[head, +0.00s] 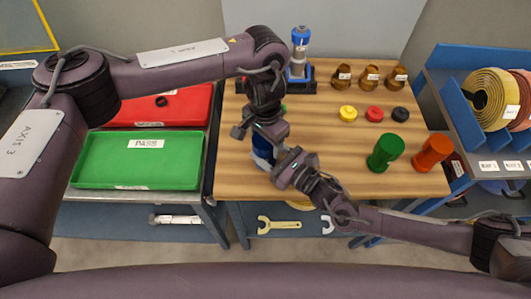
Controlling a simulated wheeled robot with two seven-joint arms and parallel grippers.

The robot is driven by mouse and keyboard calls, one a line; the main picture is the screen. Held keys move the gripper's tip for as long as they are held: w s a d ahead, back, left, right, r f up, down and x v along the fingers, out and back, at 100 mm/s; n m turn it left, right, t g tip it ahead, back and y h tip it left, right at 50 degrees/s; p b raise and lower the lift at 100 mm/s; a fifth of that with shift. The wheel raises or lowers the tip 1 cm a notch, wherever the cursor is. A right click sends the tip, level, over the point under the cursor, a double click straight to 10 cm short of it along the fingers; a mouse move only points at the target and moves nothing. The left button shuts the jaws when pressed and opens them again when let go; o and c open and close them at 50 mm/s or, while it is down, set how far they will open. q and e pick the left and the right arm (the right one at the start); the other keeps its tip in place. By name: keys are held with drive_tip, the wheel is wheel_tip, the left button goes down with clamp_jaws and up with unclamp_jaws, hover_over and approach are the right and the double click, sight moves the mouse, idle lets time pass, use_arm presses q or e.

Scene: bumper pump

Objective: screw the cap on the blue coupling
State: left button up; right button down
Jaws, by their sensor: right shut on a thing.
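A blue cylinder (261,146), which I take for the blue coupling, is at the left front of the wooden table. My arms hide much of it. My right gripper (277,166) reaches it from the lower right and is shut on it. My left gripper (262,133) points down directly above the coupling. Its fingers are too hidden to tell whether they are open or hold a cap. A yellow cap (347,113), a red cap (373,113) and a black cap (399,114) lie in a row on the table, apart from both grippers.
A green cylinder (385,153) and an orange one (433,152) are at the right. Several brown fittings (369,76) and a blue-and-grey device (299,55) stand at the back. Green (138,160) and red trays lie left. The table's centre is clear.

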use_arm(q)
drive_tip(key=c, duration=0.5)
drive_tip(key=shift+m, duration=1.7)
drive_tip(key=o, duration=1.1)
drive_tip(key=shift+r, duration=2.3)
